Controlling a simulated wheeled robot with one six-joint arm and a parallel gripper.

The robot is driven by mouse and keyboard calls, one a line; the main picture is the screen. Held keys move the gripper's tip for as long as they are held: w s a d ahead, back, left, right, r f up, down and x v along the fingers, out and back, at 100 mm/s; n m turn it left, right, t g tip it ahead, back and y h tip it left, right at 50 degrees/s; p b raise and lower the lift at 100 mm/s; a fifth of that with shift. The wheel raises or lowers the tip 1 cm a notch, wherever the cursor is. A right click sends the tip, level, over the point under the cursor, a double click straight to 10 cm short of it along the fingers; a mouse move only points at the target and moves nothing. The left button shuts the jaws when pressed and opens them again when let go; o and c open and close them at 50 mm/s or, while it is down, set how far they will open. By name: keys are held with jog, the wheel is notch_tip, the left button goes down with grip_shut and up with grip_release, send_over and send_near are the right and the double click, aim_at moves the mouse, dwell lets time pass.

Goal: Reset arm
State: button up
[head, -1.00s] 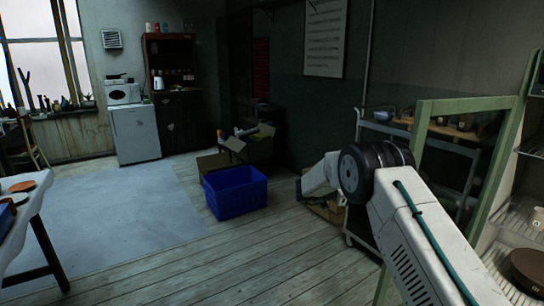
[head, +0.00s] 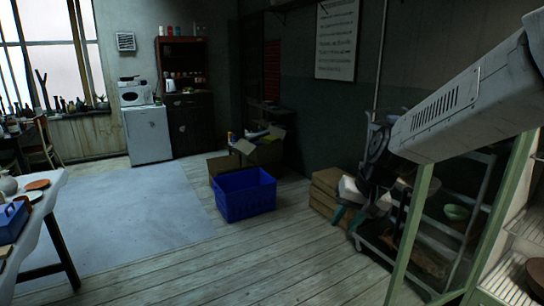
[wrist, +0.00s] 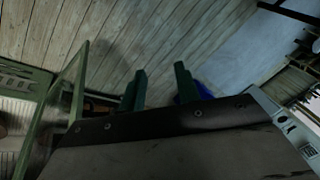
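My arm (head: 470,100) comes in from the upper right of the head view and bends down at a dark joint. My gripper (head: 345,220) hangs low below it, in front of the dark shelf and cardboard boxes, with its green fingers pointing down. In the wrist view the two dark green fingers of my gripper (wrist: 160,70) stand apart. Only floorboards show between them, so it is open and empty.
A blue crate (head: 244,195) stands on the floor left of my gripper, with cardboard boxes (head: 262,152) behind it. A green frame (head: 410,235) and metal shelving (head: 515,280) stand close on the right. A table (head: 40,210) is at left. The floor between is clear.

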jog(key=s+d+r+h, duration=0.1)
jog(key=s+d, duration=0.2)
jog(key=s, duration=0.6)
jog(key=s+d+r+g+h, duration=0.1)
jog(key=s+d+r, duration=0.1)
jog(key=s, duration=0.8)
jog(key=s+d+r+n+h, duration=0.1)
jog(key=s+d, duration=0.3)
jog(key=s, duration=0.6)
jog(key=shift+s+r+g, duration=0.15)
jog(key=shift+r+g, duration=0.15)
jog(key=shift+r, duration=0.25)
jog(key=shift+a, duration=0.15)
